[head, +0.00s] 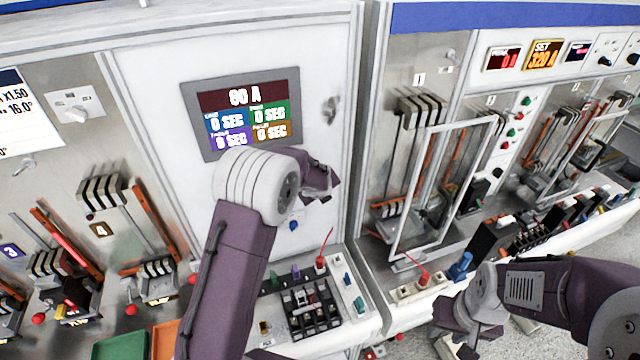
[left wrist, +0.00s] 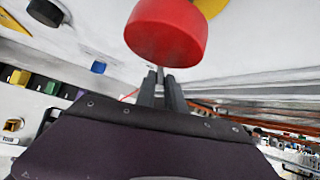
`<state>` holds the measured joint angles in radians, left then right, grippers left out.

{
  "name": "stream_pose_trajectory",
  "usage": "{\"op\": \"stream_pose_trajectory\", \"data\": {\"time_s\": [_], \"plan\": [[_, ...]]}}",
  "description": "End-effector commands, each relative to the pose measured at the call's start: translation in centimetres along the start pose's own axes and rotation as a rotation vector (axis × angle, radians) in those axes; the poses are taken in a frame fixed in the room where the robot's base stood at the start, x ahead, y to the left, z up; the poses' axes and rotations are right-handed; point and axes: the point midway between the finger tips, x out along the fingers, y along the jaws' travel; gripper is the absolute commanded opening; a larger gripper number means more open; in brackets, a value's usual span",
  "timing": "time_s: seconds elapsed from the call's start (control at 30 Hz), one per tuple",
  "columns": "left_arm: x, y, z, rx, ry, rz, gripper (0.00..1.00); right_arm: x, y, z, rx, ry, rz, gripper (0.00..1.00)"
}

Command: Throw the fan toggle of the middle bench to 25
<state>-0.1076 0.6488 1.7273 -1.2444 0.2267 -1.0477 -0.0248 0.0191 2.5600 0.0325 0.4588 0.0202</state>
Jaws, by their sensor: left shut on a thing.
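My left gripper (head: 322,184) is against this panel, below and right of the display. In the left wrist view its two dark fingers (left wrist: 162,90) are shut on a thin metal lever (left wrist: 160,74), which looks like the fan toggle. In the head view my gripper hides this lever, and I cannot read its markings. My right gripper (head: 462,328) hangs low at the right, before the right bench, apart from the panel. Its finger opening is unclear.
A large red button (left wrist: 165,30) is close to my left fingers. A terminal block (head: 307,305) and a red lead (head: 326,245) are below my left wrist. A clear-framed door (head: 440,190) stands open on the right bench. Breakers (head: 115,190) line the left bench.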

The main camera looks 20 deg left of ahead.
Motion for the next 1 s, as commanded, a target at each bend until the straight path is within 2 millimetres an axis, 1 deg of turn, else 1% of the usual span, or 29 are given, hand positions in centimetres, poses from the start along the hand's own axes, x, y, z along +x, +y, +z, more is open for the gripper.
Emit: {"op": "stream_pose_trajectory", "data": {"time_s": [0.37,0.4,0.47,0.73,0.8,0.87,1.0], "plan": [[0.0,0.0,0.1,-0.002,0.0,0.0,0.0,-0.1,0.0,0.0,0.0,0.0,0.0,0.36],[0.0,0.0,0.1,-0.002,0.0,0.0,0.19,-0.1,0.0,0.0,0.0,0.0,0.0,0.36],[0.0,0.0,0.1,-0.002,0.0,0.0,0.34,-0.1,0.0,0.0,0.0,0.0,0.0,0.36],[0.0,0.0,0.1,-0.001,0.001,0.0,0.34,-0.1,0.0,0.0,0.0,0.0,0.0,0.36],[-0.3,-0.1,0.1,-0.002,0.0,-0.001,0.34,-0.1,0.0,0.0,0.0,0.0,0.0,0.36],[-1.1,-0.1,0.1,-0.001,0.0,-0.001,0.34,-0.1,0.0,0.0,0.0,0.0,0.0,0.36],[-4.3,-0.1,0.2,-0.002,-0.001,-0.004,0.34,-0.2,0.0,0.0,0.0,0.0,0.0,0.36]]}}
